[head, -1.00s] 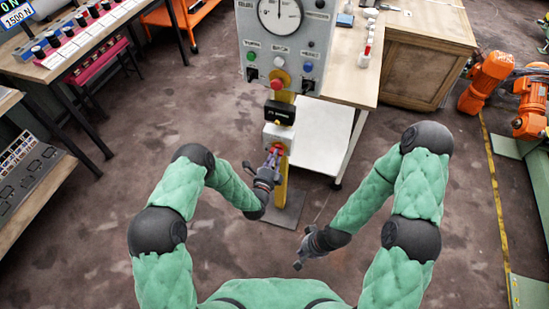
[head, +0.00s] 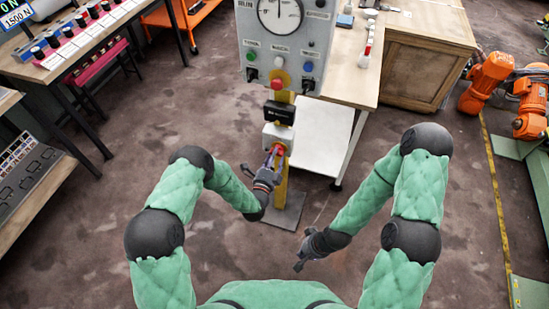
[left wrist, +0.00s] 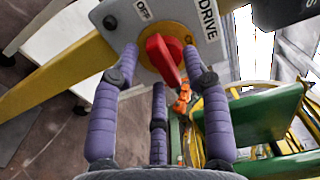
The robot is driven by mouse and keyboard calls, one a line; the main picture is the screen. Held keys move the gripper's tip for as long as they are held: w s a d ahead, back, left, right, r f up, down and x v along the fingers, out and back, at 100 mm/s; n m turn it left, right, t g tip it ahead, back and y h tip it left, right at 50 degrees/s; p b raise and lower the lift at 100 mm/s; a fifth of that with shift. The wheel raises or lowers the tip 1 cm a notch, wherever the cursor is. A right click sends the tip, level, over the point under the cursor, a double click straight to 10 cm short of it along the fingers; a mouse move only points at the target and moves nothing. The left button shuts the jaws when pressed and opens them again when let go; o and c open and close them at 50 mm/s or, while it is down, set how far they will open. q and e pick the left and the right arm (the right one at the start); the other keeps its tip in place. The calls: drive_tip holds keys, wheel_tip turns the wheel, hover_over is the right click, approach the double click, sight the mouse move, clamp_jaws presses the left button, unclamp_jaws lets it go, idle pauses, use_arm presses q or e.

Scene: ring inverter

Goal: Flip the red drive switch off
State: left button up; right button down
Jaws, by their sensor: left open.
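The red drive switch (left wrist: 163,58) is a red rotary handle on a round yellow plate, set in a grey box (left wrist: 120,22) with OFF and DRIVE labels. In the left wrist view its handle tilts, its lower end toward the lower right. In the head view the box (head: 279,135) sits on the yellow post. My left gripper (head: 276,152) is at the box front. In the left wrist view its purple fingers (left wrist: 160,75) are spread around the handle, open; contact cannot be told. My right gripper (head: 300,264) hangs low, away from the box; its finger state is unclear.
Above the box are a black unit (head: 280,112) and a grey panel (head: 285,45) with a dial, buttons and switches. A white cart (head: 322,135) stands right of the post. A wooden bench (head: 425,60) is behind it. The floor around the post is clear.

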use_arm(q)
drive_tip(key=v, duration=1.2)
drive_tip(key=s+a+f+n+g+y, duration=0.1)
drive_tip(key=s+a+f+n+g, duration=0.15)
drive_tip(key=f+n+g, duration=0.3)
drive_tip(key=s+a+f+n+g+y, duration=0.1)
drive_tip(key=s+f+n+g, duration=0.35)
drive_tip(key=n, duration=0.25)
drive_tip(key=s+a+n+g, duration=0.2)
drive_tip(key=s+n+g, duration=0.4)
drive_tip(key=s+n, duration=0.5)
drive_tip(key=s, duration=0.4)
drive_tip(key=shift+a+f+g, duration=0.2)
drive_tip(key=shift+f+g, duration=0.1)
drive_tip(key=shift+g, duration=0.1)
drive_tip(key=shift+c, duration=0.7)
drive_tip(key=shift+w+d, duration=0.1)
drive_tip(key=shift+d, duration=0.05)
